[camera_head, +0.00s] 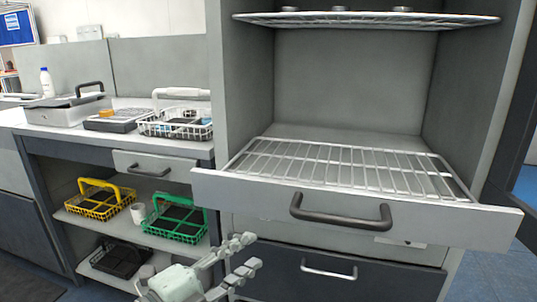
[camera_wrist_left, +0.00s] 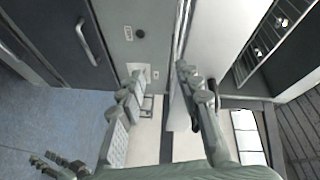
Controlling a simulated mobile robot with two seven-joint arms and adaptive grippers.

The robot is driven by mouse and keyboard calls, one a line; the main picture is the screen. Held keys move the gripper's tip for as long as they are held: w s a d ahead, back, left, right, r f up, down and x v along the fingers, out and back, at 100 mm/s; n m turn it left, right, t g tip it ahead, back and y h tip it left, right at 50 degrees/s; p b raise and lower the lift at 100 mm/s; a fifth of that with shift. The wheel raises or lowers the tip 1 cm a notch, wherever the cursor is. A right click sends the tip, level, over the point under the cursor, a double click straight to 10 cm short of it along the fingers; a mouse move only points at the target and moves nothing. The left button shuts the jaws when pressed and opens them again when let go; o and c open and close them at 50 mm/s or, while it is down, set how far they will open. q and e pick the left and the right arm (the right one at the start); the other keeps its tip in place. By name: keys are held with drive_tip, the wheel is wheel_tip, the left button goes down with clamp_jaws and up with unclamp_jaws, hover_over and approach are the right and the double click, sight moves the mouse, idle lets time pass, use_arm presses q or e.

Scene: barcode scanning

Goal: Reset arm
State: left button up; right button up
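My left gripper (camera_head: 245,255) is at the bottom middle of the head view, below the front of a pulled-out wire-rack drawer (camera_head: 345,165). Its two fingers are spread apart with nothing between them. The left wrist view also shows the open, empty fingers (camera_wrist_left: 158,85). In that view, grey jointed parts (camera_wrist_left: 60,165) at the bottom left edge look like part of my right gripper; whether it is open or shut is unclear. The right gripper does not show in the head view.
The drawer's dark handle (camera_head: 340,213) faces me, with a closed dark drawer (camera_head: 300,275) below. On the left are a white basket (camera_head: 178,125) on the counter, and a yellow basket (camera_head: 100,200) and a green basket (camera_head: 178,220) on a shelf. Blue floor (camera_wrist_left: 40,115) is open.

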use_arm(q)
drive_tip(key=a+f+n+g+y, duration=0.2)
drive_tip(key=a+f+n+y, duration=0.4)
drive_tip(key=f, duration=0.5)
drive_tip(key=a+f+n+g+y, duration=0.1)
drive_tip(key=a+f+n+y, duration=0.3)
drive_tip(key=a+f+n, duration=0.55)
drive_tip(key=s+a+f+n+g+y, duration=0.1)
drive_tip(key=s+a+f+n+g, duration=0.2)
drive_tip(key=s+f, duration=0.5)
drive_tip(key=s+a+f+n+g+y, duration=0.1)
drive_tip(key=s+a+f+n+g, duration=0.2)
drive_tip(key=s+f, duration=0.6)
drive_tip(key=shift+s+a+g+y+p, duration=0.2)
drive_tip(key=shift+a+g+y+p, duration=0.15)
drive_tip(key=shift+a+g, duration=0.25)
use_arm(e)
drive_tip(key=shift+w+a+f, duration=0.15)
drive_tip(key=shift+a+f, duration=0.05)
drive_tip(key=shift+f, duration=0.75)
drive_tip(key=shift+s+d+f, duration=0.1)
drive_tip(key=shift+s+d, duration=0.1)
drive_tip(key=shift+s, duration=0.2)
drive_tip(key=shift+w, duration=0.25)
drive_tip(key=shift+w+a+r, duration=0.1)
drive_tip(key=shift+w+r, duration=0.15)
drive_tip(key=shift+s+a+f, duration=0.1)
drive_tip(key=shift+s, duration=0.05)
